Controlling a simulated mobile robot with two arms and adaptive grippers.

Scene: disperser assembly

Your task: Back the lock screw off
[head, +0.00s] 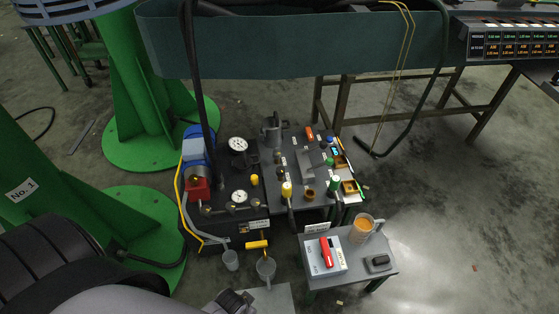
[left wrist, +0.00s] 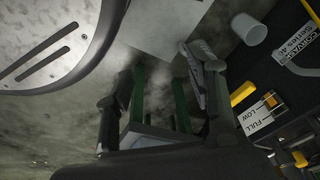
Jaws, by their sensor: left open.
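I cannot tell which part is the lock screw. The black machine unit (head: 215,222) carries gauges, a blue motor (head: 195,148) and several coloured knobs and fittings. My right gripper is not in view.
A small table (head: 372,282) at the right holds a red-handled switch box (head: 325,256), a beaker of orange liquid (head: 361,229) and a black block (head: 378,262). Another cup (head: 230,260) stands left of the valve. Green pillars (head: 130,100) flank the left.

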